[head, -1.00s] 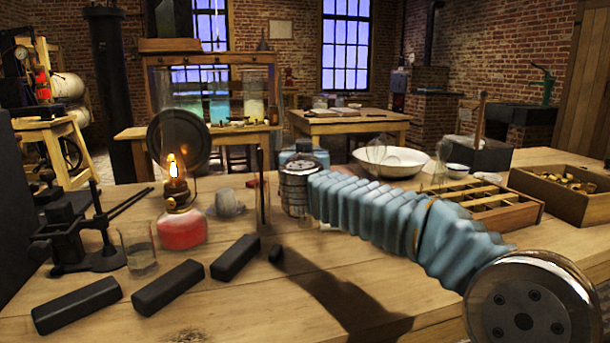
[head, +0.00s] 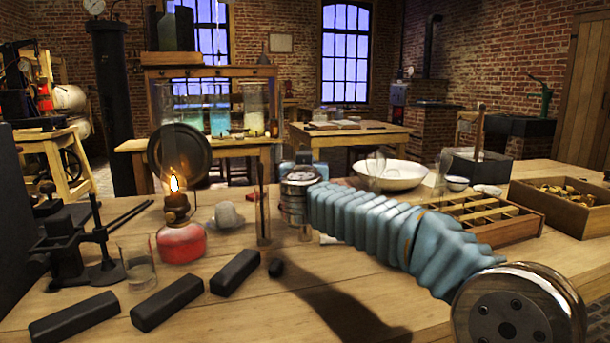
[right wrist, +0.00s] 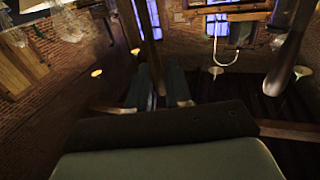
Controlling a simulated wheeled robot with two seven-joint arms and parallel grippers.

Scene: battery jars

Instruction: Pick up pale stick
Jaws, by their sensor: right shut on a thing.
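My right arm reaches across the bench in the head view, its metal wrist (head: 297,190) over the middle of the table; its fingers are hidden behind the wrist there. In the right wrist view my right gripper (right wrist: 164,72) is seen with its two dark fingers close together, shut on a slim stick. I take this as the pale stick (right wrist: 149,25); it rises beyond the fingertips and looks brown and dim in shadow. The head view does not show it clearly. My left gripper is in neither view.
Thin dark rods (head: 262,205) stand upright just left of my wrist. A white bowl (head: 392,176), a divided tray (head: 515,226) and a wooden box (head: 560,210) are at right.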

